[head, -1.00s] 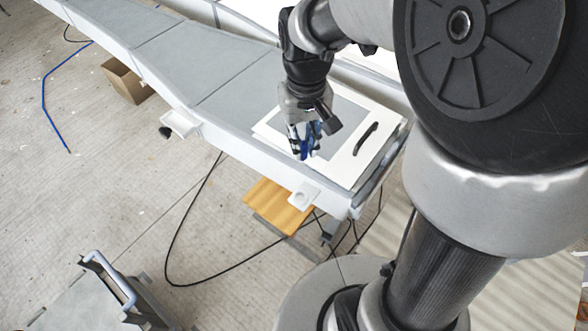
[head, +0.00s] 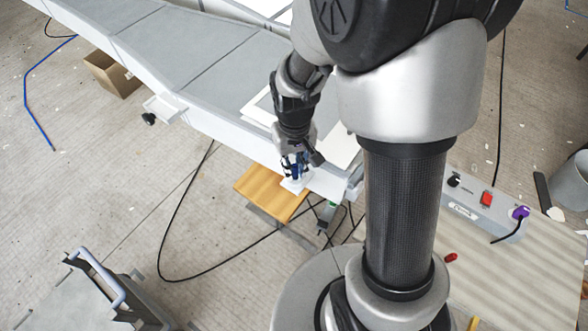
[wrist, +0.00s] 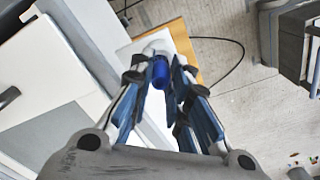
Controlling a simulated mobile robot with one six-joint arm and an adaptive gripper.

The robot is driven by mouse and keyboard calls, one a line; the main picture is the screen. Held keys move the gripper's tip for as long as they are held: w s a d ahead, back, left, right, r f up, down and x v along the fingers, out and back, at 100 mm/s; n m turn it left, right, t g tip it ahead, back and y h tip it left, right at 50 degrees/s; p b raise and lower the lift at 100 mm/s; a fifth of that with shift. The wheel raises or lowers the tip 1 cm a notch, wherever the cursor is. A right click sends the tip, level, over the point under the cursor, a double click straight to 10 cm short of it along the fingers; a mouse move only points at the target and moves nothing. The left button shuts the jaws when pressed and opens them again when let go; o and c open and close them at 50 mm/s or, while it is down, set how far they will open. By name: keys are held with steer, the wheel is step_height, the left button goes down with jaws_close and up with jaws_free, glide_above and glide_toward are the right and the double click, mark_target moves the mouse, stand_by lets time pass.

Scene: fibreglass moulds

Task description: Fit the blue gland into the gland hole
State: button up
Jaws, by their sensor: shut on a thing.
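The blue gland (wrist: 160,72) is upright between the blue-padded fingers of my gripper (wrist: 160,80), which is shut on it. In the head view my gripper (head: 294,168) points down over a small white tab (head: 296,188) that sticks out from the mould's near edge. The gland is mostly covered by the fingers there. The gland hole is not visible, and the tab is partly behind the gripper. In the wrist view a white part (wrist: 152,48) shows just beyond the gland. I cannot tell whether the gland touches the tab or is in its hole.
A similar white tab (head: 165,107) sits further left on the long grey mould (head: 150,45). A wooden board (head: 262,190) lies lower beside the mould end. A black cable (head: 165,235) crosses the floor. A control box (head: 482,212) stands at right, a grey trolley (head: 80,300) at lower left.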

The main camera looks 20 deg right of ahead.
steer(key=shift+f, duration=1.05)
steer(key=shift+f+b, duration=0.25)
steer(key=shift+b, duration=0.1)
steer(key=o, duration=0.8)
steer(key=shift+o, duration=0.2)
steer(key=shift+r, duration=0.15)
step_height(320, 180, up, 12)
steer(key=p, duration=0.4)
step_height(320, 180, up, 8)
steer(key=r+t, duration=0.1)
steer(key=t, duration=0.1)
glide_above(294, 166)
steer(key=s, duration=0.5)
steer(key=s+r+t, duration=0.2)
steer(key=s+r, duration=0.3)
steer(key=s, duration=0.5)
steer(key=shift+r+t, duration=0.3)
steer(key=shift+r, duration=0.05)
